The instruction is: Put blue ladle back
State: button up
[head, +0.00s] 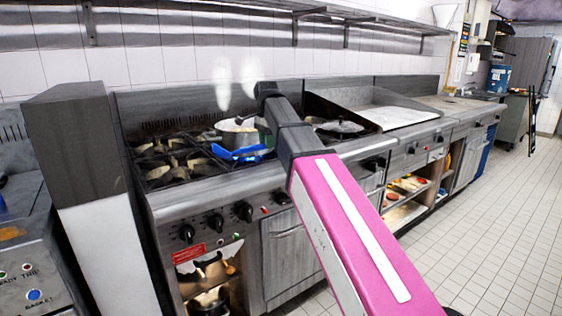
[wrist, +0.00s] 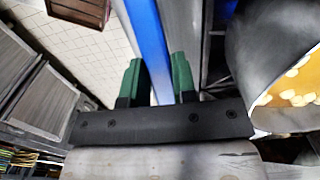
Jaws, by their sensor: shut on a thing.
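My gripper (wrist: 157,62) shows in the wrist view, with its two green fingers shut on the blue ladle (wrist: 150,38) by its long handle. The handle runs up between the fingers and out of the top of the picture. The ladle's bowl is not clear in the wrist view. In the head view the blue ladle (head: 240,154) shows low in front of a pot (head: 236,134) on the stove. My pink arm reaches toward the stove there, and I cannot make out the gripper's fingers.
The pot (wrist: 275,45) is close on the right in the wrist view, with yellowish contents and pale pieces. Black burner grates (head: 170,160) lie left of it. A covered pan (head: 340,129) and a flat griddle (head: 398,117) stand to the right. A wall shelf (head: 330,10) runs above.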

jog(key=w+d+f, duration=0.1)
jog(key=d, duration=0.1)
jog(key=w+d+f, duration=0.1)
jog(key=w+f, duration=0.1)
jog(key=w+d+f, duration=0.1)
jog(key=d, duration=0.1)
jog(key=shift+w+d+f, duration=0.15)
jog(key=shift+d, duration=0.15)
jog(key=shift+f, duration=1.95)
jog(key=shift+f, duration=0.15)
jog(key=o, duration=0.9)
notch_tip(320, 180, up, 12)
jog(key=shift+r, duration=0.15)
